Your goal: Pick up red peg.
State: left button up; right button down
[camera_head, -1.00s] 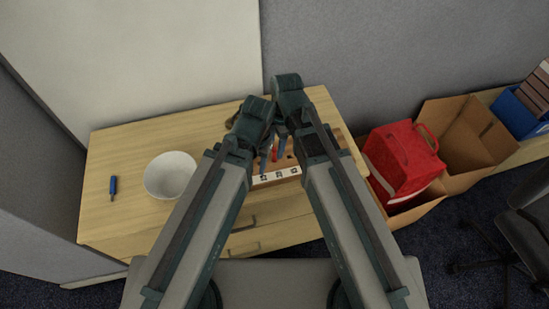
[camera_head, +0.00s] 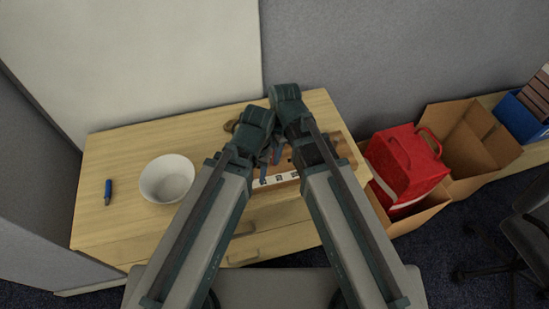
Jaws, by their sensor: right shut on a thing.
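A wooden peg block (camera_head: 318,163) with white labels on its front lies on the wooden cabinet top, partly hidden behind my arms. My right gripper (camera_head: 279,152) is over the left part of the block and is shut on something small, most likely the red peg. The peg itself is hidden behind the fingers and wrists now; a bit of red showed there a second ago. My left gripper (camera_head: 264,160) is close beside the right one, at the block's left end. Its jaws are too hidden to tell whether they are open.
A white bowl (camera_head: 167,179) and a blue marker (camera_head: 108,192) are on the left of the cabinet top (camera_head: 130,150). A brown object (camera_head: 232,126) lies behind the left wrist. The two wrists are nearly touching.

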pick_arm(q)
jog(key=shift+r, duration=0.15)
pick_arm(e)
jog(key=shift+r, duration=0.15)
pick_arm(q)
notch_tip(320, 180, up, 10)
jog(key=p, duration=1)
pick_arm(e)
notch_tip(320, 180, up, 10)
jog(key=shift+f, duration=0.1)
pick_arm(q)
notch_tip(320, 180, up, 4)
jog(key=p, duration=0.4)
pick_arm(e)
notch_tip(320, 180, up, 4)
pick_arm(q)
jog(key=shift+f, duration=0.4)
pick_arm(e)
jog(key=shift+f, duration=0.3)
